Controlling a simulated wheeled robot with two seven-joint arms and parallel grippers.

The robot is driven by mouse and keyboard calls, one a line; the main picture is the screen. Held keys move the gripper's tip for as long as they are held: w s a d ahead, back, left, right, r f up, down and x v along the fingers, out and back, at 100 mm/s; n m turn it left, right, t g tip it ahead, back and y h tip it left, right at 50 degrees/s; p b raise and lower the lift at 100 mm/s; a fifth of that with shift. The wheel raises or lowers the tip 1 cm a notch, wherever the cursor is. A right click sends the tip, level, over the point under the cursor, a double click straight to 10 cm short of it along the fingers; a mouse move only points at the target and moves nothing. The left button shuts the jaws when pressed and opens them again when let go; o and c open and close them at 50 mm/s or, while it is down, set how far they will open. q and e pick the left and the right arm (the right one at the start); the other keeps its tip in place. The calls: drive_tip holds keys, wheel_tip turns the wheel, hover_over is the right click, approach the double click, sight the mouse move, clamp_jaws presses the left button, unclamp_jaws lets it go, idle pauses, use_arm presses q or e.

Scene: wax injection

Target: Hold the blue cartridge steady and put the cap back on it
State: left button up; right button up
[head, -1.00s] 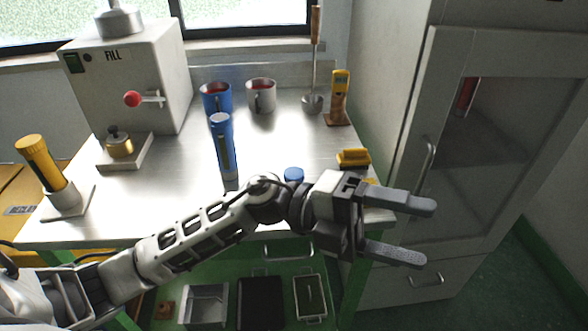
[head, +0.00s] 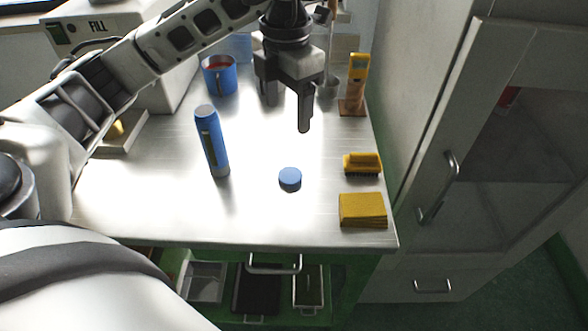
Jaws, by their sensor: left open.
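The blue cartridge (head: 212,142) stands upright on the steel table, left of the table's middle. The round blue cap (head: 290,179) lies on the table to the right of the cartridge's foot, apart from it. My left gripper (head: 288,115) points down over the back part of the table, to the right of the cartridge and farther back than the cap. It is open and holds nothing. My right gripper is not in view.
A blue mug (head: 219,75) stands behind the cartridge. A yellow brush (head: 362,164), yellow cloths (head: 362,210) and a yellow tool on a wooden stand (head: 354,86) line the right side. The fill machine (head: 92,32) is at the back left. The front table (head: 150,220) is clear.

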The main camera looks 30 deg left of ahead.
use_arm(q)
hover_over(291, 174)
drive_tip(key=f, duration=0.7)
drive_tip(key=f+b, duration=0.1)
drive_tip(key=f, duration=0.2)
drive_tip(key=shift+s+f, duration=0.2)
drive_tip(key=shift+s, duration=0.05)
drive_tip(key=shift+f, duration=0.2)
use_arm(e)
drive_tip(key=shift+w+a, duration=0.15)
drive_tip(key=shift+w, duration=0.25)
use_arm(q)
drive_tip(key=shift+f, duration=0.1)
drive_tip(key=shift+f, duration=0.35)
wheel_tip(291, 174, down, 4)
drive_tip(key=shift+w+r+p, duration=0.15)
drive_tip(key=shift+p, duration=0.4)
drive_tip(key=shift+f, duration=0.35)
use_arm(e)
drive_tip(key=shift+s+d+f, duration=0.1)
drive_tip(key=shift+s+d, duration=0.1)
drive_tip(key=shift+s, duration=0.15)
